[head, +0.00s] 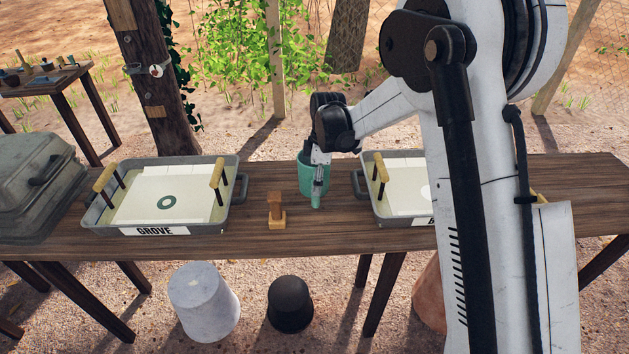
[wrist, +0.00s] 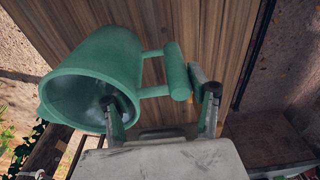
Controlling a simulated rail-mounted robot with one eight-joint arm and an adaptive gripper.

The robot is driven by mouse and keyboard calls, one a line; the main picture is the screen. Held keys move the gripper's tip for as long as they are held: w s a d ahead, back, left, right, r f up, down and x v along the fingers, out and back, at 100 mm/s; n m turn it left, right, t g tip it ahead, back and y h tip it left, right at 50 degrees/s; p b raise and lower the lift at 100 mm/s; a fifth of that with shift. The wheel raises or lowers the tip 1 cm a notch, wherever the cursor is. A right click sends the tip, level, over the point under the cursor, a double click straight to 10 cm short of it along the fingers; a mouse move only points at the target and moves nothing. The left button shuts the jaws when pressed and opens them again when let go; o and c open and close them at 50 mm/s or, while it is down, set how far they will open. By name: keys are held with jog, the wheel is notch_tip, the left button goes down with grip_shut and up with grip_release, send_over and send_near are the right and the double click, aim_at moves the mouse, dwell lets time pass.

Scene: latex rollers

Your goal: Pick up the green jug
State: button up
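The green jug (head: 306,176) stands on the wooden table between the two trays, partly hidden by my gripper (head: 319,170). In the wrist view the jug (wrist: 110,55) shows its open mouth, with its bar handle (wrist: 177,72) to the right. My gripper (wrist: 160,100) is open around the handle side. One finger overlaps the jug's mouth near the rim; whether it is inside cannot be told. The other finger is just right of the handle, close to it. Contact with the handle cannot be made out.
A grey tray labelled GROVE (head: 155,231) lies on the table (head: 262,185) at left. A second tray (head: 364,187) is at right, partly behind my arm. A small wooden stamp-like block (head: 276,213) stands in front left of the jug. A grey case (head: 35,185) is far left.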

grip_shut()
jog(key=shift+r, duration=0.25)
jog(key=shift+r+b, duration=0.5)
jog(key=shift+r, duration=4.3)
